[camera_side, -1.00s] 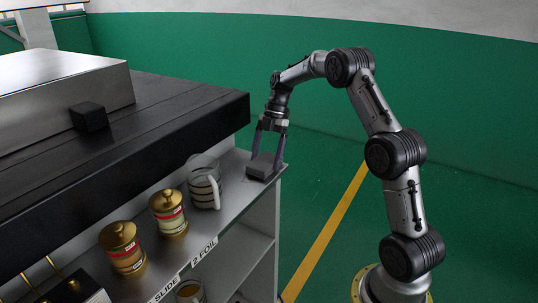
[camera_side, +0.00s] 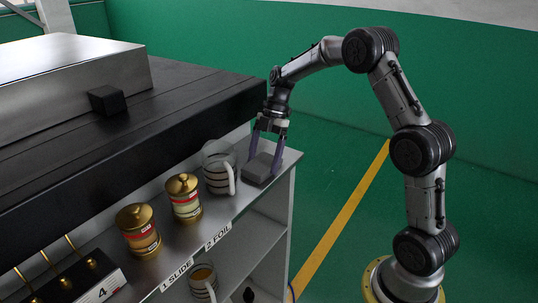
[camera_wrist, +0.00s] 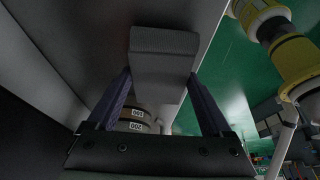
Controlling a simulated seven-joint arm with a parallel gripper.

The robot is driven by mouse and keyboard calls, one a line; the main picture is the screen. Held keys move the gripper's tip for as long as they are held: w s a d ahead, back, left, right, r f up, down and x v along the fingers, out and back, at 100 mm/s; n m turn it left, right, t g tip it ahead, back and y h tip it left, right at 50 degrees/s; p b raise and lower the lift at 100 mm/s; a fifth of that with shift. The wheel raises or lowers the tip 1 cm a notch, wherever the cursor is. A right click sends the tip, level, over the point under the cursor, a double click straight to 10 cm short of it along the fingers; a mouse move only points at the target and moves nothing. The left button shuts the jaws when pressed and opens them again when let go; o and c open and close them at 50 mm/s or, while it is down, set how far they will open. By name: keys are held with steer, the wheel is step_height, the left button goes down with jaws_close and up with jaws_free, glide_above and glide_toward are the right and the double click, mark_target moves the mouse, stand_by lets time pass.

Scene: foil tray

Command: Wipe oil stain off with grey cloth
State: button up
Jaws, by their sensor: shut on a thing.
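The grey cloth (camera_side: 257,172) looks like a flat grey block on the shelf top (camera_side: 216,214), near its right end. My gripper (camera_side: 264,158) points down from above with its two purple-grey fingers on either side of the cloth, shut on it. In the wrist view the cloth (camera_wrist: 163,62) sits between the fingertips of my gripper (camera_wrist: 160,78). The cloth appears to touch the shelf. I cannot make out an oil stain; the cloth may cover part of the surface.
Two gold-lidded jars (camera_side: 185,200) (camera_side: 138,232) stand farther left. A black ledge (camera_side: 150,143) rises behind, with a small black block (camera_side: 107,100) on top. Another mug (camera_side: 203,282) is below.

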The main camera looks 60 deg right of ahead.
steer(key=shift+r, duration=4.1)
